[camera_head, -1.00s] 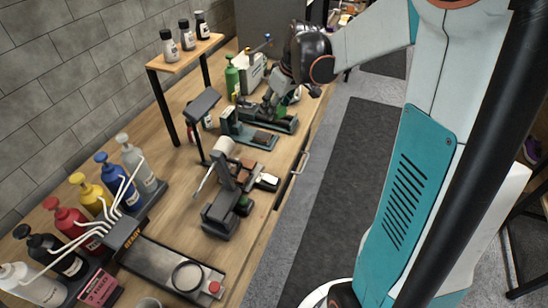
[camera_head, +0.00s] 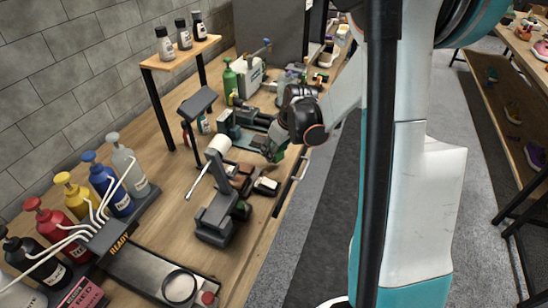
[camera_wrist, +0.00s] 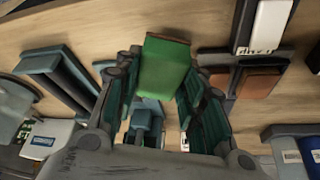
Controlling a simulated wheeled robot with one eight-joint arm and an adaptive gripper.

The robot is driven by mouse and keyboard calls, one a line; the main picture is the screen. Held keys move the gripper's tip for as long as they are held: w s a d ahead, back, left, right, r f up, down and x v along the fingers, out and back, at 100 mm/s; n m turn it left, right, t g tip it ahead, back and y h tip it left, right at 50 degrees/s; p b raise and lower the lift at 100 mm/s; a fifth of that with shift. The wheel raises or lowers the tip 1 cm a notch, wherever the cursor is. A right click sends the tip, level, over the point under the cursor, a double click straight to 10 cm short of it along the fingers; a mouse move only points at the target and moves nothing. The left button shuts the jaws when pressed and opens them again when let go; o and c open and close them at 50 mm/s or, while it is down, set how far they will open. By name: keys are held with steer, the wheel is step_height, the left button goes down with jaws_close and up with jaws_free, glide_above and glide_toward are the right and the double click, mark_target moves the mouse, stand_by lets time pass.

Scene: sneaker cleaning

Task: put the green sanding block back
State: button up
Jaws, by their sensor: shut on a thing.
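My gripper (camera_wrist: 160,92) is shut on the green sanding block (camera_wrist: 166,68), which sticks out between its dark fingers in the wrist view. The block has a brown edge along its top. In the head view, the block (camera_head: 277,156) shows as a small green patch below the black wrist, above the bench near its right edge. A brown block (camera_wrist: 260,82) in a dark holder lies to the right of the gripper in the wrist view. A white block (camera_wrist: 272,22) with lettering lies farther right.
A grey stand with a white roller (camera_head: 215,195) stands nearer on the bench. A teal device (camera_head: 245,125) and a green bottle (camera_head: 230,78) stand farther back. Coloured pump bottles (camera_head: 76,196) line the left. A metal handle (camera_head: 297,170) runs along the bench front.

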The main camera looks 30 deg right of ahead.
steer(key=shift+f+b, duration=0.4)
steer(key=shift+f, duration=1.05)
steer(key=shift+f+b, duration=0.4)
steer(key=shift+f, duration=0.05)
steer(key=shift+f, duration=0.1)
steer(key=o, duration=1)
steer(key=shift+r+p, duration=0.45)
steer(key=shift+r, duration=0.15)
steer(key=p+v, duration=0.4)
steer(key=v, duration=0.8)
